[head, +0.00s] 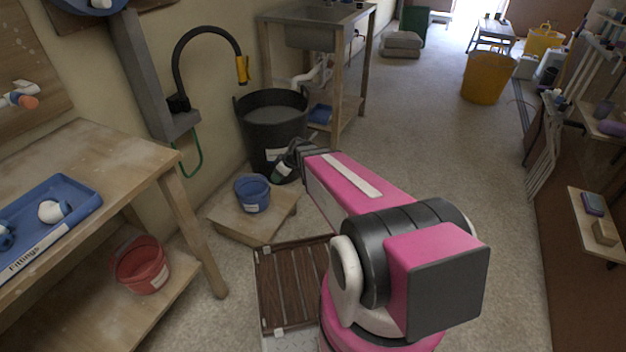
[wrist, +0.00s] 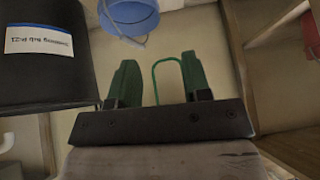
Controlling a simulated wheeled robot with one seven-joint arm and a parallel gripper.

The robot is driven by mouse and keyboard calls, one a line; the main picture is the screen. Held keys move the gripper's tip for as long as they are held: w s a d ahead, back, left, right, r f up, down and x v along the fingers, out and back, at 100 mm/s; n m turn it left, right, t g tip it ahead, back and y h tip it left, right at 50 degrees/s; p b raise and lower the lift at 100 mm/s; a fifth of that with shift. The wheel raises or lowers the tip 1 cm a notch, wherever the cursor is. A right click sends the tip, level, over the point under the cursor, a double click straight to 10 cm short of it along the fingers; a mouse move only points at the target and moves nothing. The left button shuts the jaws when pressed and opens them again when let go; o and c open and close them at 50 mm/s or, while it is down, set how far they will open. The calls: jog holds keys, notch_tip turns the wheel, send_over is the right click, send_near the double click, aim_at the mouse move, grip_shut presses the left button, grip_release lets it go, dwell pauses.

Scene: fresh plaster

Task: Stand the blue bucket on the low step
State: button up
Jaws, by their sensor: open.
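The blue bucket (head: 252,193) stands upright on the low wooden step (head: 231,222), with a pale label on its side. It also shows at the top of the wrist view (wrist: 130,22), cut off by the frame edge. My gripper (head: 283,163) is above and to the right of the blue bucket in the head view, in front of the black bucket. In the wrist view its two green fingers (wrist: 160,80) are apart with nothing held between them. The blue bucket is beyond the fingertips, apart from them.
A large black bucket (head: 272,125) stands behind the step, and fills the wrist view's left side (wrist: 40,80). A red bucket (head: 141,264) sits on the lower shelf of the workbench (head: 90,155) at left. A green hose (head: 192,170) hangs on the wall. Open floor (head: 430,130) lies right.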

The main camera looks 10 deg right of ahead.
jog(key=s+d+r+m+g+h, duration=0.1)
jog(key=s+d+r+m+h, duration=0.2)
jog(key=s, duration=0.4)
jog(key=s+d+r+m+g+h, duration=0.2)
jog(key=s+d+r+m, duration=0.2)
jog(key=s+d+m, duration=0.3)
jog(key=shift+s+d+r+m+h, duration=0.2)
jog(key=shift+d+r+m+h, duration=0.1)
jog(key=shift+d+r+h, duration=0.15)
